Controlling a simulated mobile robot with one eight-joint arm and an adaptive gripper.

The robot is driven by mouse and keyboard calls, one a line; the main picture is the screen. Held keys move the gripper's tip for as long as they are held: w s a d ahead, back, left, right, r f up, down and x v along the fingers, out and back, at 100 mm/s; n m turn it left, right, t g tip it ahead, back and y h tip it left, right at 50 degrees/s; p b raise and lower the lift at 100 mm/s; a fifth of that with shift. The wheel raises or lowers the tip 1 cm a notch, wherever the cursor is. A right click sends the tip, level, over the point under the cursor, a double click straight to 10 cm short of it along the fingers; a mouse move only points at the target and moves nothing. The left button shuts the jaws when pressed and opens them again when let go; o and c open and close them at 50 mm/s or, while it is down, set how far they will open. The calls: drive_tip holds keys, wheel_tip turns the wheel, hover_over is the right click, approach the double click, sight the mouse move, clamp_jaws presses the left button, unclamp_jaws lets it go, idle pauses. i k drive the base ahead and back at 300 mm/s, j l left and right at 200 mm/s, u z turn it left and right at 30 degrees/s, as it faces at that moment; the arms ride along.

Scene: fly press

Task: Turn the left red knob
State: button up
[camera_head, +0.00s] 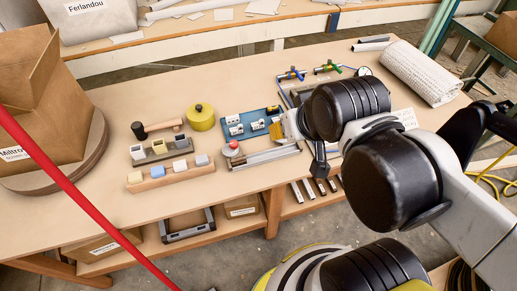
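A small red knob (234,144) sits on a pale round piece at the left end of a metal fixture (265,157) on the workbench. I see no second red knob clearly; my arm covers part of the fixture's right side. My arm reaches in from the right over the bench. My gripper (284,128) is small and partly hidden by my wrist, just right of the blue tray and right of the red knob, apart from it. Its fingers are too unclear to tell whether they are open or shut.
A blue tray (250,123) with small parts lies behind the knob. Valves with blue (291,74) and green handles are behind. A red bar (75,190) crosses the left foreground.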

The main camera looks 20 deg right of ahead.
sight(229, 150)
drive_tip(key=j+u, duration=0.2)
drive_tip(key=j, duration=0.45)
drive_tip(key=i+j+u, duration=0.25)
drive_tip(key=j, duration=0.4)
drive_tip(key=k, duration=0.1)
